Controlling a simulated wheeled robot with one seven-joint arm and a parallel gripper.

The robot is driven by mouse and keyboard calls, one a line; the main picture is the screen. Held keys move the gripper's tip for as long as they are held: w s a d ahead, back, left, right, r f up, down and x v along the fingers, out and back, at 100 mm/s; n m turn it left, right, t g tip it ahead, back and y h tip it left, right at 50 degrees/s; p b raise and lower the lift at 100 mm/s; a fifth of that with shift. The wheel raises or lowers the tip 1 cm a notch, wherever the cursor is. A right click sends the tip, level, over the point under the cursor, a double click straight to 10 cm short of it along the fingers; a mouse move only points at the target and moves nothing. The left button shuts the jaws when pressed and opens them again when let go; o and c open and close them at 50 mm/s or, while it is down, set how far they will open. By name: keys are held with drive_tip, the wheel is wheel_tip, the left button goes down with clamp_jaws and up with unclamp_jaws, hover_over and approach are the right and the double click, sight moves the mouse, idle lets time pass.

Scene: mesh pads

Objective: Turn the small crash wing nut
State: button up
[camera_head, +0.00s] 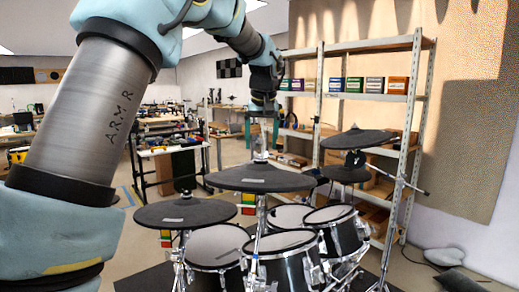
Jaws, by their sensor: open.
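A dark grey cymbal pad (275,180) is mounted on a stand in the middle of the drum kit. A small light-coloured wing nut (261,156) appears on the post at its centre. My gripper (262,137) points down over this post, open, with its fingers close to the top of the nut. I cannot tell whether the fingers touch it or stand around it. Another cymbal pad (165,216) is at the front left, with a dark post on top. A third cymbal pad (360,140) is at the back right. The picture does not tell which pad is the small crash.
Several drums with mesh heads (218,247) stand below the cymbals. A smaller pad (340,174) sits below the right cymbal. A metal shelf (410,115) with boxes stands behind right. Workbenches (170,148) fill the back left. My arm covers the left side.

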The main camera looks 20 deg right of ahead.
drive_tip(key=b+v, duration=0.1)
drive_tip(key=v, duration=0.7)
drive_tip(key=shift+r, duration=0.15)
drive_tip(key=shift+s+a, duration=0.1)
